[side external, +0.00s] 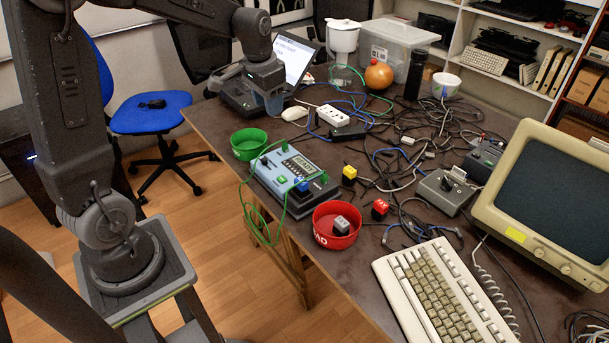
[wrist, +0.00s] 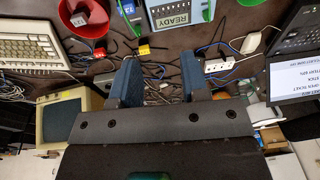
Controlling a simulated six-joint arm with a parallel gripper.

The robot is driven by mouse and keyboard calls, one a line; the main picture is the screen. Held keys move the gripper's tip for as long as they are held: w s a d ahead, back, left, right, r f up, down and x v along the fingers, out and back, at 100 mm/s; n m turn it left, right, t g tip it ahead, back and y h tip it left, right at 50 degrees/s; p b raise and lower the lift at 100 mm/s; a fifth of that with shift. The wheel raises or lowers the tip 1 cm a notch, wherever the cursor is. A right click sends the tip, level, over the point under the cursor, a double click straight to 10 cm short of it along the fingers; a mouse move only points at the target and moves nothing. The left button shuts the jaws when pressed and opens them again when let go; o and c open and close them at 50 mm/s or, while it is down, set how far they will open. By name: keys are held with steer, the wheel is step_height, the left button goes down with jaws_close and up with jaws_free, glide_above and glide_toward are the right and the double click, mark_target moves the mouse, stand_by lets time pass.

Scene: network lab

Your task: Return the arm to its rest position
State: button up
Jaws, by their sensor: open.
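My gripper (side external: 268,104) hangs over the far left part of the table, in front of the laptop. In the wrist view its two blue-grey fingers (wrist: 159,75) are spread apart with nothing between them. The blue tester (side external: 292,178) lies near the table's left edge; its display reads READY in the wrist view (wrist: 175,17). A blue block (side external: 303,186) sits on it. The red bowl (side external: 325,239) holds a grey block (side external: 341,225). A yellow block (side external: 349,173) and a red block (side external: 380,207) lie on the table. The green bowl (side external: 249,146) looks empty.
A laptop (side external: 293,58), white mouse (side external: 294,113) and power strip (side external: 333,116) lie near my gripper. Tangled cables (side external: 420,150) cover the table's middle. A keyboard (side external: 440,295) and old monitor (side external: 550,195) occupy the near right. Open air lies above the table.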

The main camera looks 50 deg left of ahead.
steer(key=s+d+r+t, duration=0.2)
steer(key=s+d, duration=0.5)
steer(key=s, duration=0.2)
steer(key=s+d+r+t, duration=0.2)
steer(key=s+d+r, duration=0.1)
steer(key=s+d, duration=0.5)
steer(key=shift+s+d+r+h, duration=0.2)
steer(key=shift+s+r+h, duration=0.1)
steer(key=shift+s, duration=0.25)
steer(key=shift+c, duration=0.4)
